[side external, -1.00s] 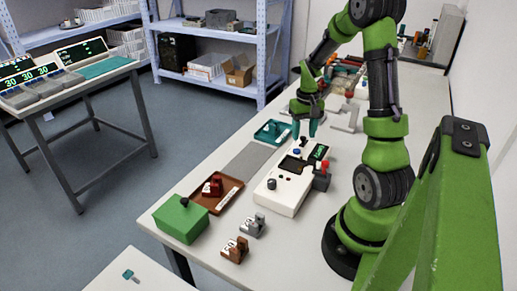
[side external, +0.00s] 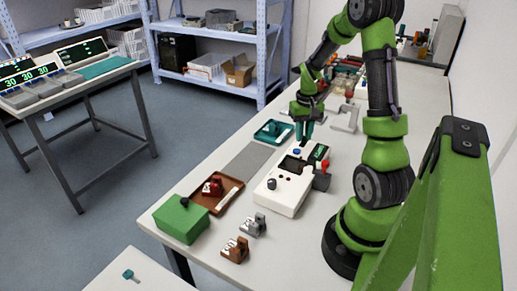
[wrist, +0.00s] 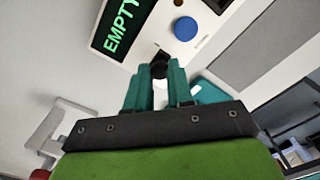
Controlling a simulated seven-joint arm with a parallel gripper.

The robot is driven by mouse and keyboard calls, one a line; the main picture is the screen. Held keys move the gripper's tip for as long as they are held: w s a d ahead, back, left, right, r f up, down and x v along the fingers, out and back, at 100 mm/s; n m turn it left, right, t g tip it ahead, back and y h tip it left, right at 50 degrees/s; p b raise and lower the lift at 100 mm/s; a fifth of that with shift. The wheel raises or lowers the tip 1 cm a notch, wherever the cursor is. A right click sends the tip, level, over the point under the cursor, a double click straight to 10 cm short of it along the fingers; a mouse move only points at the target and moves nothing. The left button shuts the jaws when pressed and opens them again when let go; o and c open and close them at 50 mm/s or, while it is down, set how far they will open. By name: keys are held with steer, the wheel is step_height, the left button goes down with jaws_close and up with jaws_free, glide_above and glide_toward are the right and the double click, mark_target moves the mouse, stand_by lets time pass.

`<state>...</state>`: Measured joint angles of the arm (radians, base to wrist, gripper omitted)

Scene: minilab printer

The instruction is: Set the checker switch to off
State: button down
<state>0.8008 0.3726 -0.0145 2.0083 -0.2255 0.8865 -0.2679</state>
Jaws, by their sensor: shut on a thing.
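The checker (side external: 283,197) is a white box on the bench with a black knob, a red lever on its right side and a dark window. In the wrist view its panel (wrist: 160,35) shows a green "EMPTY" display (wrist: 122,25), a blue button (wrist: 186,28) and a small black switch (wrist: 160,60). My gripper (side external: 303,137) is at the far end of the checker, pointing down. In the wrist view the teal fingers (wrist: 157,78) are shut on the black switch, whose tip shows between them. The switch's position label is not readable.
A teal tray (side external: 271,131) lies just beyond the checker. A brown tray (side external: 226,198) and a green box (side external: 181,220) stand at the near left. Small grey and brown holders (side external: 236,249) sit in front. A grey mat (side external: 249,160) lies flat left of the checker.

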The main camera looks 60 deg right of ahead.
steer(key=shift+d, duration=1.35)
steer(key=c, duration=1)
jaws_free()
step_height(320, 180, up, 17)
steer(key=a+n+t, duration=0.1)
steer(key=a+t, duration=0.1)
steer(key=a, duration=0.9)
steer(key=s+a+r+n+t+y, duration=0.1)
steer(key=a+n+t, duration=0.1)
steer(key=a, duration=0.9)
steer(key=s+a+n+t+y, duration=0.1)
steer(key=a+n+t, duration=0.1)
steer(key=a, duration=0.9)
steer(key=shift+r+t, duration=0.3)
steer(key=shift+t, duration=0.3)
